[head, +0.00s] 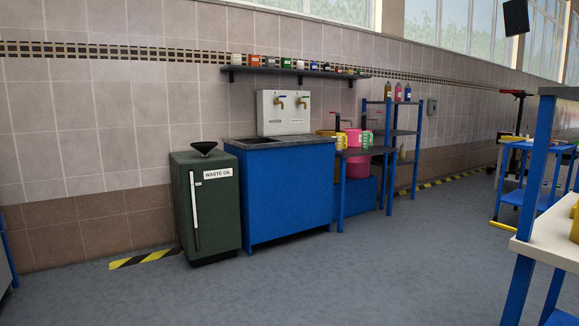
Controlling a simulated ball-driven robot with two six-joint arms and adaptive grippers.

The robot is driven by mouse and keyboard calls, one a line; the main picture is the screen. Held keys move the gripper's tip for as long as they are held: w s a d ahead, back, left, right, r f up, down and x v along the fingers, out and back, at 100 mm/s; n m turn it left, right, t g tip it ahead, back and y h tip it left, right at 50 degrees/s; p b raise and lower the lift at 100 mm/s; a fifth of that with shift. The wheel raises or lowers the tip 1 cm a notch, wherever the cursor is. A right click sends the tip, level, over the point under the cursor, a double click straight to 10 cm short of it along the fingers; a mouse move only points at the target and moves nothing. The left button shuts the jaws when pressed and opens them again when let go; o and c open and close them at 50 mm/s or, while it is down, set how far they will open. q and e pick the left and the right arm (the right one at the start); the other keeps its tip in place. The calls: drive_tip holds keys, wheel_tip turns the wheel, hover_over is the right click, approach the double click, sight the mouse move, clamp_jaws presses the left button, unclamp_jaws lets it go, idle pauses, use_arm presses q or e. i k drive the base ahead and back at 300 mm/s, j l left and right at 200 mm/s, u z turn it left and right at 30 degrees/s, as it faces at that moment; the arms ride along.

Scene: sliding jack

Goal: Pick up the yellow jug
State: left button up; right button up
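A yellow jug-like vessel (340,141) stands on the dark-topped blue table (362,152) beside the sink unit, at the middle of the head view. A pink jug (353,138) and a green-handled jug (366,139) stand close to its right. Another yellow object (575,224) is cut off by the right edge of the head view, on a white-topped bench (552,238); I cannot tell whether it is a jug. Neither of my grippers is in view.
A green waste oil cabinet (207,212) and a blue sink unit (280,195) stand along the tiled wall. A blue shelf rack (392,150) is right of the table. A blue post (534,190) rises at the near right. The grey floor (370,265) in the middle is clear.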

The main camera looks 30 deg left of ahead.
sight(340, 147)
drive_tip(key=i+j+u, duration=0.1)
drive_tip(key=i+u, duration=0.3)
drive_tip(key=i, duration=1)
